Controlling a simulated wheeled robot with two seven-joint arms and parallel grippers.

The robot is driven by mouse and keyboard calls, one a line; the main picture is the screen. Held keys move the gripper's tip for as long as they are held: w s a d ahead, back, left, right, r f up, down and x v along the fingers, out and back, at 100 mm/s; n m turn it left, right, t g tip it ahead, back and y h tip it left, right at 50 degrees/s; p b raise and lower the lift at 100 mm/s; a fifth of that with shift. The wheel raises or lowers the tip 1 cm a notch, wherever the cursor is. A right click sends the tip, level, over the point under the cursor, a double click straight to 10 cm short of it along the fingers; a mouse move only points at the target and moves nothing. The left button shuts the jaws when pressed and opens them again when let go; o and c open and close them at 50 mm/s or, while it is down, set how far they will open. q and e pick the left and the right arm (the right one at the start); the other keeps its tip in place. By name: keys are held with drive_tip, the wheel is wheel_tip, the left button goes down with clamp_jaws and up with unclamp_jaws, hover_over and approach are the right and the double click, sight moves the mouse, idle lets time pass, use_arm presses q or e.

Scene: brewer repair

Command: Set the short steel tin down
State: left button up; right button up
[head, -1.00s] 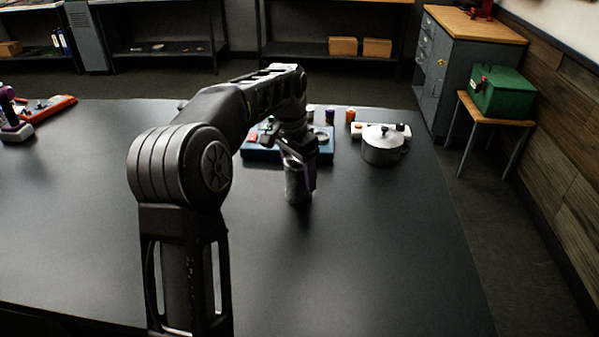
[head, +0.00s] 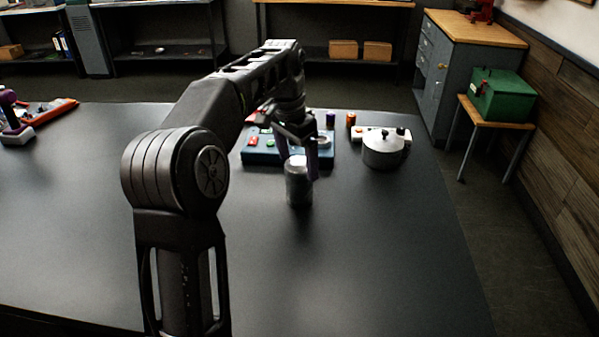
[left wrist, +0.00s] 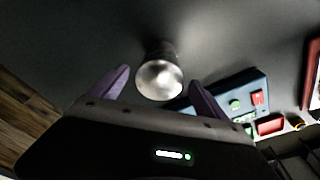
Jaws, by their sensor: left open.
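The short steel tin (head: 298,184) stands upright on the dark table, near its middle in the head view. In the left wrist view the tin's round shiny top (left wrist: 159,80) shows between and beyond the two purple fingers. My left gripper (head: 299,166) is open, with its fingers around and just above the tin's upper part. In the left wrist view the fingers (left wrist: 160,88) are spread apart with a gap on both sides of the tin. My right gripper is in neither view.
A blue panel (head: 258,157) with coloured buttons lies just behind the tin. A lidded steel pot (head: 383,150) stands to the right, beside a white strip with knobs. An orange cylinder (head: 351,119) is behind it. The table (head: 400,250) is clear in front and at right.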

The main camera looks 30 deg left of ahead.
use_arm(q)
drive_tip(key=r+p, duration=0.1)
drive_tip(key=r, duration=0.1)
drive_tip(key=r+p, duration=0.2)
drive_tip(key=s+r+p, duration=0.1)
drive_tip(key=r+p, duration=0.1)
drive_tip(key=shift+a+r, duration=0.2)
drive_tip(key=shift+r, duration=0.15)
drive_tip(key=shift+f, duration=0.1)
